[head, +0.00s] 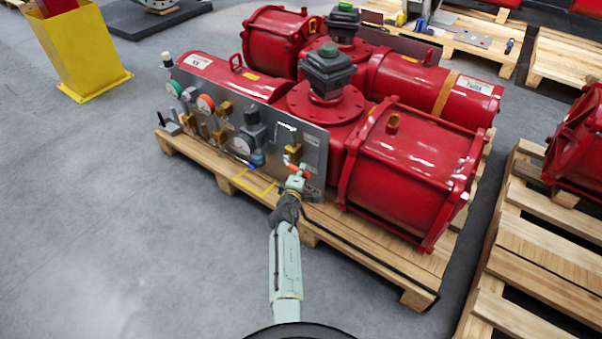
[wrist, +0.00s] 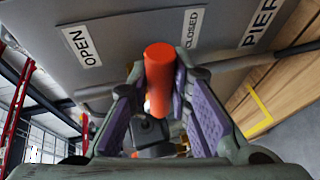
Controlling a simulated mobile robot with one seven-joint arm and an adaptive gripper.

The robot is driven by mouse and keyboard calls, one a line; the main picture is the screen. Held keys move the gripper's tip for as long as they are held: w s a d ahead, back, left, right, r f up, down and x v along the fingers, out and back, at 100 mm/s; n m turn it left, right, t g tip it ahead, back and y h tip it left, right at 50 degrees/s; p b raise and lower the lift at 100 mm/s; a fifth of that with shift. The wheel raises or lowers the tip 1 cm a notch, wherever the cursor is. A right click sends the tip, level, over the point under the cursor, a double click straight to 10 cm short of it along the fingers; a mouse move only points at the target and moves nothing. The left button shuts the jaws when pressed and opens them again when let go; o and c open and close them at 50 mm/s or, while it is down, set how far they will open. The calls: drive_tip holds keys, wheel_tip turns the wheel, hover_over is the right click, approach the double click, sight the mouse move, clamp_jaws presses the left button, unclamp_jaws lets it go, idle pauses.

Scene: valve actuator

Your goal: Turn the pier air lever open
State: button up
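The pier air lever has an orange-red handle (wrist: 160,78), seen in the wrist view under a grey panel (wrist: 135,25) with labels OPEN (wrist: 81,45), CLOSED (wrist: 193,27) and PIER (wrist: 262,22). My gripper (wrist: 161,88) has its purple-padded fingers on both sides of the handle. The fingers look spread, with narrow gaps beside the handle; firm contact does not show. In the head view, my gripper (head: 293,184) is at the lower right of the panel (head: 258,135), by an orange lever part (head: 297,170). It partly hides the lever there.
The red actuator (head: 410,160) sits on a wooden pallet (head: 345,250) behind the panel. Gauges, brass fittings and a regulator (head: 251,133) crowd the panel left of my gripper. Another pallet (head: 535,255) stands at right. Grey floor (head: 130,240) is clear at left.

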clamp_jaws()
drive_tip(key=shift+r, duration=0.1)
idle(0.4)
